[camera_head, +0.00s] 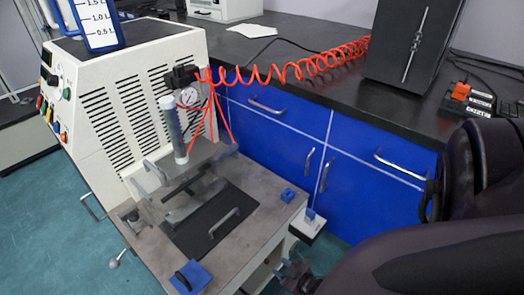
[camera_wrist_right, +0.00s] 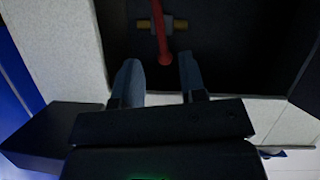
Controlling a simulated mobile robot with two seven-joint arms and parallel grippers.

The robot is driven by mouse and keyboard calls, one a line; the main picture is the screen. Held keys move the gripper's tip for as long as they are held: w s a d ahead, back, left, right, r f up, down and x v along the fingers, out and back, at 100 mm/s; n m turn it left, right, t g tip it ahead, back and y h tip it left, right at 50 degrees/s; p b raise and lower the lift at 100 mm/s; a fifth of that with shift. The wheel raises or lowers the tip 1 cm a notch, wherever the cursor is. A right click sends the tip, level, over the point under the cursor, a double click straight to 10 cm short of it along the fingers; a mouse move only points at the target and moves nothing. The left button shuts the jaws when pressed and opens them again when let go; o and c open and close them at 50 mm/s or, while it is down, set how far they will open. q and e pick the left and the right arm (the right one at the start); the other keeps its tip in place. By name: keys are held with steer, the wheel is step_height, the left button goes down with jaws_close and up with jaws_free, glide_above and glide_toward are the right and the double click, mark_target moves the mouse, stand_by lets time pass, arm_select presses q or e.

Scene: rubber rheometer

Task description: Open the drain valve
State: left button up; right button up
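The drain valve shows in the right wrist view as a red lever (camera_wrist_right: 163,38) with brass fittings (camera_wrist_right: 146,24) on either side, set against a dark surface. My right gripper (camera_wrist_right: 158,66) is open, and the lever's lower end lies between its two fingertips in the picture. I cannot tell whether the fingers touch it. In the head view my right gripper (camera_head: 296,275) is low, at the bottom, right of the rheometer's bench. The valve is not visible in the head view. My left gripper is not in view.
The rheometer (camera_head: 120,100) stands on the left with a grey bench top (camera_head: 265,220) in front. Blue cabinets (camera_head: 280,140) with metal handles line the right, under a dark counter (camera_head: 250,50). A red coiled hose (camera_head: 300,70) hangs over it. Pale panels (camera_wrist_right: 60,50) flank the valve.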

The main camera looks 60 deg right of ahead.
mark_target(267, 259)
steer(key=b+x, duration=0.1)
steer(key=x, duration=0.1)
steer(key=b+x, duration=0.1)
steer(key=x, duration=0.4)
steer(key=shift+w+f+b, duration=0.1)
steer(key=shift+f+b, duration=0.25)
steer(key=shift+b, duration=0.05)
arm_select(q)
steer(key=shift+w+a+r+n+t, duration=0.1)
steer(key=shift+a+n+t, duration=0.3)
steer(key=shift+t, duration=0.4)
arm_select(e)
steer(key=shift+w+d, duration=0.1)
steer(key=shift+w, duration=0.4)
jaws_close()
